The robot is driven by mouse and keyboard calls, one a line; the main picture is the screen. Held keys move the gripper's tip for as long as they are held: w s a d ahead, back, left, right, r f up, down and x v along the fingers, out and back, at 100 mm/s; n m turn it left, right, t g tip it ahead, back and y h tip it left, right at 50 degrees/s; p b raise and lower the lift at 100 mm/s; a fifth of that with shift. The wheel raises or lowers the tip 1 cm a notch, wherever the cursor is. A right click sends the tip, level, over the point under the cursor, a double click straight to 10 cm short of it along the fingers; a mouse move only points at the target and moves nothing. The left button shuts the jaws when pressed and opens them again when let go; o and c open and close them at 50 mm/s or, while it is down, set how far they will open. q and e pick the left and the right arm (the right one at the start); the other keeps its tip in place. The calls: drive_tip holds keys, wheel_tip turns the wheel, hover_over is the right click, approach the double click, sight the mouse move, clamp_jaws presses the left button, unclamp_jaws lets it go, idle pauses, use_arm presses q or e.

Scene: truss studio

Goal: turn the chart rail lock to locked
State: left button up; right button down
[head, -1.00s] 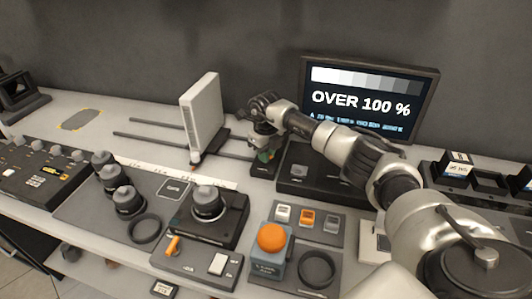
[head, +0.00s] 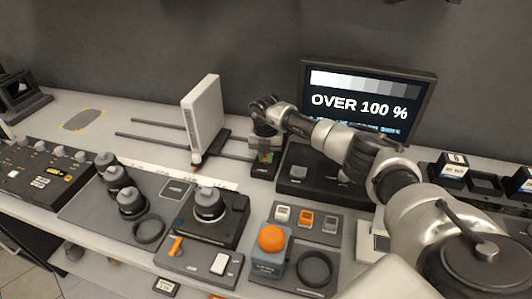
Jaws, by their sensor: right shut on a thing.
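The chart rail lock (head: 262,168) is a small dark block with green and orange marks at the right end of the rails (head: 150,137). My right gripper (head: 266,151) comes down on top of it from the right and is shut on its knob. The fingers hide the knob, so I cannot tell which way it points. The white chart (head: 201,114) stands upright on its dark carriage on the rails, left of the lock. My left gripper is not in view.
A monitor (head: 411,82) reading "OVER 100 %" stands behind my right arm. The back left counter is mostly clear.

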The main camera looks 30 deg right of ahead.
drive_tip(key=shift+m, duration=0.8)
drive_tip(key=c, duration=1.1)
unclamp_jaws()
drive_tip(key=shift+c, duration=0.2)
wheel_tip(320, 180, up, 11)
drive_tip(key=b, duration=0.1)
